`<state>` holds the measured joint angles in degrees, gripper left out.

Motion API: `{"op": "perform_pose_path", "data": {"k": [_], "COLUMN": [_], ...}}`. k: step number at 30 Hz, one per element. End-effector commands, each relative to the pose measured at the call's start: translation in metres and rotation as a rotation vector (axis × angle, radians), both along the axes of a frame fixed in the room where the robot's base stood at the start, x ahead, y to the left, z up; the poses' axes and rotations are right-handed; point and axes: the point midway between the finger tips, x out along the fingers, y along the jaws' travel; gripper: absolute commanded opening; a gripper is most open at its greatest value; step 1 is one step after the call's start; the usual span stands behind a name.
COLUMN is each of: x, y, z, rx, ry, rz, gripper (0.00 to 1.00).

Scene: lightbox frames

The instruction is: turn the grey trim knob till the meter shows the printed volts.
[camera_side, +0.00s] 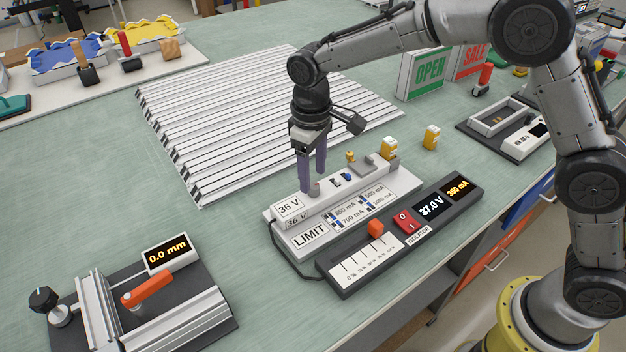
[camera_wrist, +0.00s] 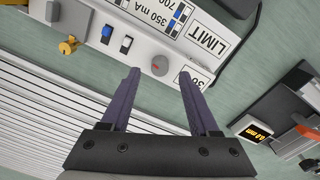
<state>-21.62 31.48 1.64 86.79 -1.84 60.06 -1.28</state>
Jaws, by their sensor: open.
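The grey trim knob (camera_side: 315,187) is a small round knob with a reddish mark, on top of the pale driver unit (camera_side: 385,212). In the wrist view the knob (camera_wrist: 160,65) lies between the tips of my purple fingers, with a gap on each side. My gripper (camera_side: 313,183) is open and points down at it; it also shows in the wrist view (camera_wrist: 160,74). A white card (camera_side: 289,208) on the unit reads 36 V. The meter (camera_side: 431,206) reads 37.0 V, with a 350 mA display (camera_side: 459,188) beside it.
Slide switches (camera_side: 336,181) and yellow parts (camera_side: 389,147) sit right of the knob. A dark panel with a red rocker switch (camera_side: 406,221) and an orange slider (camera_side: 375,228) lies in front. White ribbed strips (camera_side: 250,110) lie behind. A measuring jig (camera_side: 150,295) is at lower left.

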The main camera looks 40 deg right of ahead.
Motion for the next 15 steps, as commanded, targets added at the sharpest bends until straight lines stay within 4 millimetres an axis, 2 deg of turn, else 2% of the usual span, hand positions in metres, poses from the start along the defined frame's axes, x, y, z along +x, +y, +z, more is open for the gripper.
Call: {"op": "perform_pose_path", "data": {"k": [3, 6, 15], "x": [0.000, 0.000, 0.000], "y": [-0.001, -0.001, -0.001], "z": [-0.016, -0.024, -0.029], "rx": [-0.001, 0.000, 0.000], "ry": [0.003, 0.001, -0.001], "rz": [0.000, 0.000, 0.000], "gripper": [0.62, 0.62, 0.62]}}
